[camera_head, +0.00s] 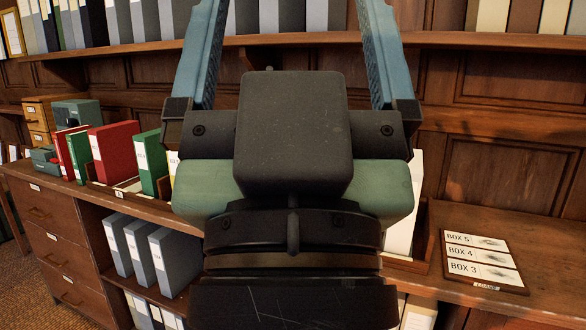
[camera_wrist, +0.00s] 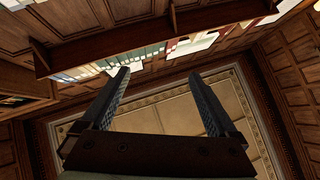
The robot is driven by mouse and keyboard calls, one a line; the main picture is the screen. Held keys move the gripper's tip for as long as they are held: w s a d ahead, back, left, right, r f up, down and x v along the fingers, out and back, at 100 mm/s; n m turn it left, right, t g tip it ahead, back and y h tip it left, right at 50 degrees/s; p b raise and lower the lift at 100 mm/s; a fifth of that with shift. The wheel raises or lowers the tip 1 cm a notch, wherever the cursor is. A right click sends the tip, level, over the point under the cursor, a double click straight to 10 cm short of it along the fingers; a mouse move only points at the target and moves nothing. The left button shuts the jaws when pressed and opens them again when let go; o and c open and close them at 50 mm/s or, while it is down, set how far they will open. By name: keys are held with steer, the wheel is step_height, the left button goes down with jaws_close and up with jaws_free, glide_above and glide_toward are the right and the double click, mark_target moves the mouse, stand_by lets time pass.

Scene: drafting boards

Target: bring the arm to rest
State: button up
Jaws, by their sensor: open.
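My gripper (camera_head: 288,50) fills the middle of the head view, raised in front of the desk and shelves. Its two blue fingers stand far apart and point up, with nothing between them. In the wrist view my gripper (camera_wrist: 160,95) is also open and empty, with the panelled ceiling (camera_wrist: 185,105) beyond it. My gripper and wrist hide the middle of the desk top in the head view.
A wooden desk (camera_head: 540,265) runs behind my gripper. Red binders (camera_head: 112,150) and a green binder (camera_head: 150,160) stand on its left. A board with BOX labels (camera_head: 482,262) lies on its right. A shelf (camera_head: 470,40) of files runs above.

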step_height(320, 180, up, 17)
steer(key=p, duration=1.4)
steer(key=shift+p, duration=0.4)
